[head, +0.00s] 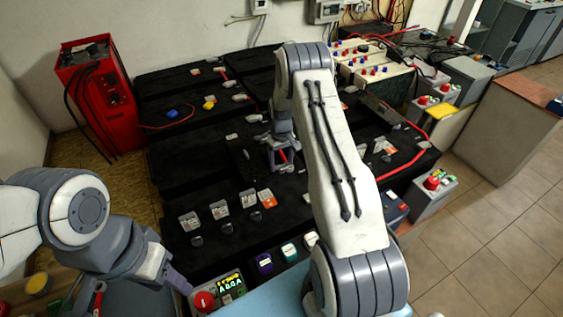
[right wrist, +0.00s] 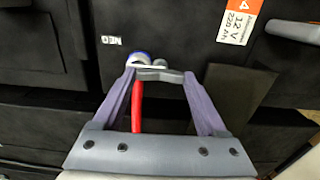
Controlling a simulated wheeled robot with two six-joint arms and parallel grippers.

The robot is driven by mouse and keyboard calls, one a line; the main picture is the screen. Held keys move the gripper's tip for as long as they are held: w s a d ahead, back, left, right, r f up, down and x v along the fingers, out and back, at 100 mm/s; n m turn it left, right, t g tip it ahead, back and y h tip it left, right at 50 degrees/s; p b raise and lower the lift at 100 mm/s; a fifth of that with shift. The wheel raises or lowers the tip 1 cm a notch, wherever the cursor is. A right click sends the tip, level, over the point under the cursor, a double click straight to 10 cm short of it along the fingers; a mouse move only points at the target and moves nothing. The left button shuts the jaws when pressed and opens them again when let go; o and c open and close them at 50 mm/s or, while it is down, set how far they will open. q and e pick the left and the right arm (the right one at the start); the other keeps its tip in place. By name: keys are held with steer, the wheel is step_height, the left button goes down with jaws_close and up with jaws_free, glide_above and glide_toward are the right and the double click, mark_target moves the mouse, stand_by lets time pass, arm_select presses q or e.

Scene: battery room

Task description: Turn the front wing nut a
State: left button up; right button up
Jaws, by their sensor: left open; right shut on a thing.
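My right gripper (right wrist: 157,77) has its two purple fingers closed on a small grey metal piece (right wrist: 155,73), which looks like the wing nut. A blue ring (right wrist: 138,57) shows just behind it. A red strip (right wrist: 137,110) runs from the piece back between the fingers. In the head view my right gripper (head: 285,157) is low over the black battery blocks, partly hidden by my right arm, and red shows at it. My left gripper (head: 172,278) is open and empty at the lower left, beside a control box.
The control box (head: 225,290) has a red knob and lit display. A red charger (head: 95,95) with black cables stands at the left. Grey boxes with red knobs (head: 432,182) stand at the right. Tiled floor at the right is clear.

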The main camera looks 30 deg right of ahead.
steer(key=o, duration=1.3)
